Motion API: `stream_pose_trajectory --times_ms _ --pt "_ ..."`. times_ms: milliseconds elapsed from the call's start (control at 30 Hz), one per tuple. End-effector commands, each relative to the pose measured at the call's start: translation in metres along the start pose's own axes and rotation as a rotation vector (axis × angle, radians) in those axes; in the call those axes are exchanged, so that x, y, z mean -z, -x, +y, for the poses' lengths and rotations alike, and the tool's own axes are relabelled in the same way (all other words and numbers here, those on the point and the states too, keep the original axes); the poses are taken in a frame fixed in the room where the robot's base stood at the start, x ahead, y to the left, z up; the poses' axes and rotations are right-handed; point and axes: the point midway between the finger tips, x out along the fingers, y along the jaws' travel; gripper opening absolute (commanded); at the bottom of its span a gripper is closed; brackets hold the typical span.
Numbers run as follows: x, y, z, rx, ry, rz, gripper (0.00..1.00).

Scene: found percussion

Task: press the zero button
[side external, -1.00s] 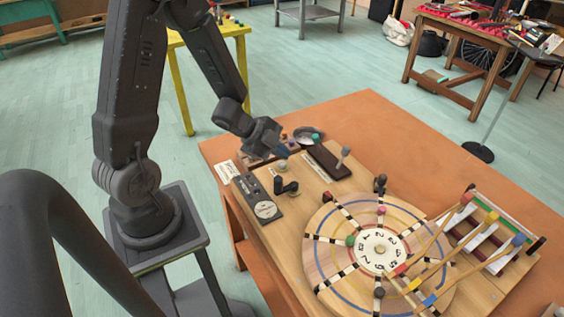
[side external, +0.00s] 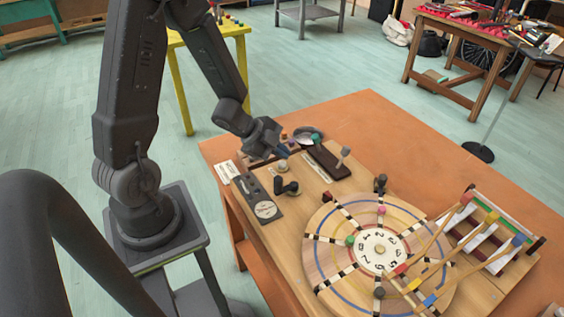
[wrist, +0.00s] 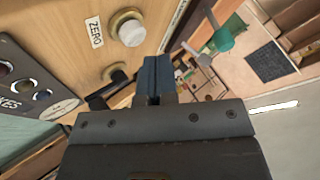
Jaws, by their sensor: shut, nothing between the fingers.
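The zero button is a round white cap in a brass collar (wrist: 128,28), at the top of the wrist view. A white label reading ZERO (wrist: 95,32) is beside it on the wooden board. My gripper (wrist: 157,68) is shut and empty, its blue fingertips below and to the right of the button in that view and apart from it in the picture. In the side view my gripper (side external: 284,151) hangs low over the far left part of the board. I cannot tell the exact height of its tips above the board.
A dark panel with a round dial (side external: 264,209) and a black lever (side external: 288,187) are close by. A dark brown block (side external: 327,160) stands to the right. A large numbered wheel (side external: 336,222) and a rack with coloured mallets (side external: 490,240) fill the board's near right.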

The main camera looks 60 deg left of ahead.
Motion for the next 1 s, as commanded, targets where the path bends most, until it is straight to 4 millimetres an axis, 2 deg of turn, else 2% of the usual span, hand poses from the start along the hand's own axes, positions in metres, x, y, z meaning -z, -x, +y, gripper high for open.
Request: stream_pose_trajectory --times_ms 1000 --pt "-0.0052 -0.0071 0.0051 0.000 0.001 0.000 0.00"
